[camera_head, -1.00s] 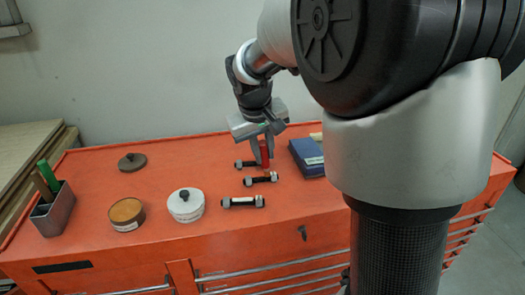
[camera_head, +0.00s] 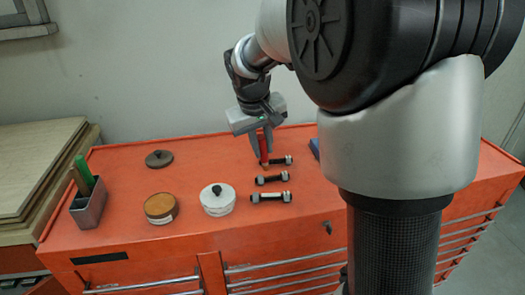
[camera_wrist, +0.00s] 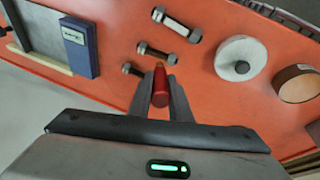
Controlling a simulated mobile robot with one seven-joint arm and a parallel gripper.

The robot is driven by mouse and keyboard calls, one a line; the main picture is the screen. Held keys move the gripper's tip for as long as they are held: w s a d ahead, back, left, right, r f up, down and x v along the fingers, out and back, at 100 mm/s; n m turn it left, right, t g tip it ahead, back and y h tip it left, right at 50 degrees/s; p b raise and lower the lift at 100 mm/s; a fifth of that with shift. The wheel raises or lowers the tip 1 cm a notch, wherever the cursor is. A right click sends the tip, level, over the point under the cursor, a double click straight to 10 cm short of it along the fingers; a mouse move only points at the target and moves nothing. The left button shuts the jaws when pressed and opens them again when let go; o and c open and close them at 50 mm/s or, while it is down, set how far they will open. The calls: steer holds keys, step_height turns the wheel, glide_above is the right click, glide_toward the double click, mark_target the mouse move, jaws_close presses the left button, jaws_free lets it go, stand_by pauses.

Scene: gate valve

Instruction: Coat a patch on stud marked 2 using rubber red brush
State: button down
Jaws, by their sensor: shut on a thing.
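My gripper (camera_head: 262,143) is shut on the red brush (camera_head: 264,148), which points down over the bench top. The brush also shows in the wrist view (camera_wrist: 161,92), end-on between the fingers. The near stud has a pale band, also visible in the wrist view (camera_wrist: 178,24). I cannot read any number on the studs.
A grey holder (camera_head: 88,206) with brushes stands far left. A blue book (camera_wrist: 78,45) lies beyond the studs.

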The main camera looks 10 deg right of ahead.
mark_target(263, 135)
steer(key=shift+d+r+p, duration=0.2)
steer(key=shift+r+p, duration=0.1)
steer(key=shift+r, duration=0.25)
steer(key=shift+r+p, duration=1.8)
steer(key=shift+r, duration=0.55)
steer(key=shift+a, duration=0.1)
steer(key=shift+a+f+b, duration=0.15)
steer(key=shift+a+f, duration=0.1)
steer(key=shift+a, duration=0.25)
steer(key=shift+a+f+b, duration=0.15)
steer(key=shift+a+f, duration=0.1)
steer(key=shift+a, duration=0.25)
